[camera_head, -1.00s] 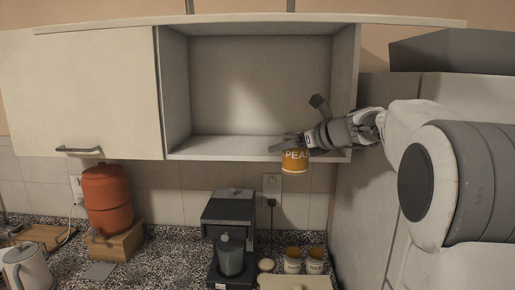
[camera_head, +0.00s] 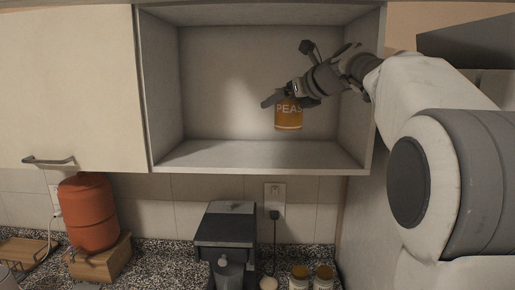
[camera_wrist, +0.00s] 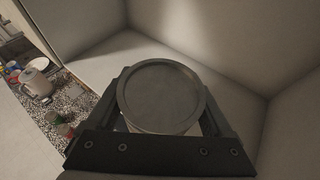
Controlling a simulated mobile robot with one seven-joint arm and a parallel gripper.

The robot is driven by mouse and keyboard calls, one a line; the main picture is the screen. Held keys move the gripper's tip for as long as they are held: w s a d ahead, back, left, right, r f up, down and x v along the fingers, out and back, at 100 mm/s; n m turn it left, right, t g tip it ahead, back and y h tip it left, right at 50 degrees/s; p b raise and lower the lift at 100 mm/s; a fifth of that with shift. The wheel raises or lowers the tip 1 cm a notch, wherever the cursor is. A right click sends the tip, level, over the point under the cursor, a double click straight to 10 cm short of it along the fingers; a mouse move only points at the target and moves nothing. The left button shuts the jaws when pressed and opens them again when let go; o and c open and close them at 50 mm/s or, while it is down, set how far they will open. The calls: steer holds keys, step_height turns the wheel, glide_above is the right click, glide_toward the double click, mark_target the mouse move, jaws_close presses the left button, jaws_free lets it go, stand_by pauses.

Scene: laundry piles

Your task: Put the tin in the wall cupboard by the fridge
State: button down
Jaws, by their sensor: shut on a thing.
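The tin (camera_head: 289,117) is orange with PEAS on its label. My gripper (camera_head: 285,98) is shut on it from above and holds it upright. In the wrist view the tin's round grey lid (camera_wrist: 161,93) sits between the two fingers of my gripper (camera_wrist: 160,110). The wall cupboard (camera_head: 262,152) is open-fronted, and its floor is bare. In the head view the tin shows in front of the cupboard's back panel, above the floor level. A gap shows between the tin's base and the cupboard floor.
A closed cupboard door (camera_head: 68,85) is on the left. The cupboard's right side wall (camera_head: 362,90) is close to my arm. Below, the counter holds a coffee machine (camera_head: 226,232), an orange canister (camera_head: 89,212) and two more tins (camera_head: 299,277).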

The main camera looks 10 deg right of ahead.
mark_target(277, 126)
steer(key=shift+w+a+f+p, duration=0.35)
steer(key=shift+w+a+f, duration=0.55)
steer(key=shift+w+f, duration=0.8)
steer(key=shift+w+a+f+p, duration=0.35)
steer(key=shift+w+a+f, duration=0.6)
steer(key=shift+w+f, duration=0.65)
steer(key=shift+w+a+f+p, duration=0.35)
steer(key=shift+w+a+f, duration=0.55)
steer(key=shift+w+f, duration=0.8)
steer(key=shift+s+f, duration=0.25)
steer(key=shift+f, duration=0.05)
jaws_free()
steer(key=shift+f, duration=0.1)
steer(key=shift+s+r, duration=0.15)
steer(key=shift+r, duration=0.05)
steer(key=b+v, duration=0.2)
steer(key=v, duration=0.9)
steer(key=shift+s+d+b, duration=0.2)
steer(key=shift+s+b, duration=0.1)
steer(key=shift+b, duration=0.05)
